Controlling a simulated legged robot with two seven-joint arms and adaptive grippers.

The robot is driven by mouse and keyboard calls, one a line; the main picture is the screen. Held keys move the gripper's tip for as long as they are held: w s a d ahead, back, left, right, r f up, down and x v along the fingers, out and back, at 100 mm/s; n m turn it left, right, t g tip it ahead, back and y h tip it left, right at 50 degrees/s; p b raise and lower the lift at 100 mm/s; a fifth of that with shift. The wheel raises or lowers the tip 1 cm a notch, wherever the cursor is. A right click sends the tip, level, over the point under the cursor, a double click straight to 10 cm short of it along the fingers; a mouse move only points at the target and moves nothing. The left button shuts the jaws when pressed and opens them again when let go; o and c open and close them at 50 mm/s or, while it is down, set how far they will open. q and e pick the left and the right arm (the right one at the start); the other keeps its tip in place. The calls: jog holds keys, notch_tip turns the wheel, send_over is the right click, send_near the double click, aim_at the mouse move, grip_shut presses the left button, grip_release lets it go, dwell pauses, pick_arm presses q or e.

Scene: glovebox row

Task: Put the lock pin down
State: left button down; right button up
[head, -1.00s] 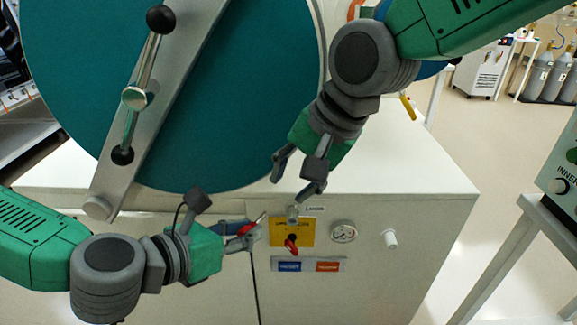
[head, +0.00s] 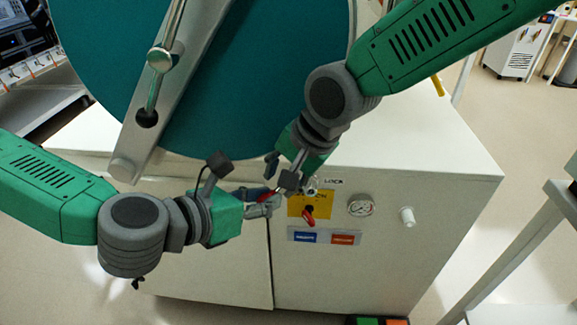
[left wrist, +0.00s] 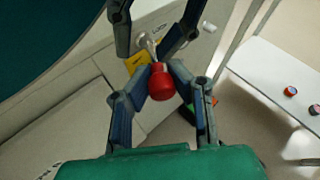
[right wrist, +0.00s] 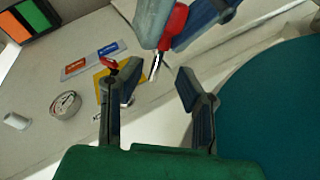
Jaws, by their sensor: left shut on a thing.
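The lock pin has a red knob and a short metal shaft. My left gripper (head: 268,204) is shut on the red knob of the lock pin (left wrist: 161,84) and holds it in front of the white cabinet. The knob also shows in the right wrist view (right wrist: 175,24), its shaft pointing between my right fingers. My right gripper (right wrist: 160,92) is open, with a clear gap between its fingers around the shaft's end; I see no contact. In the head view my right gripper (head: 283,177) is right beside the left one and partly hides the pin.
The white cabinet (head: 430,165) has a yellow plate (head: 322,204) with a red lever (head: 309,215), a gauge (head: 360,207) and a white knob (head: 407,216). The big teal round door (head: 255,90) stands behind my grippers.

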jog(key=shift+f, duration=0.15)
grip_shut()
pick_arm(q)
jog(key=c, duration=1.4)
grip_release()
pick_arm(e)
jog(key=shift+a, duration=0.1)
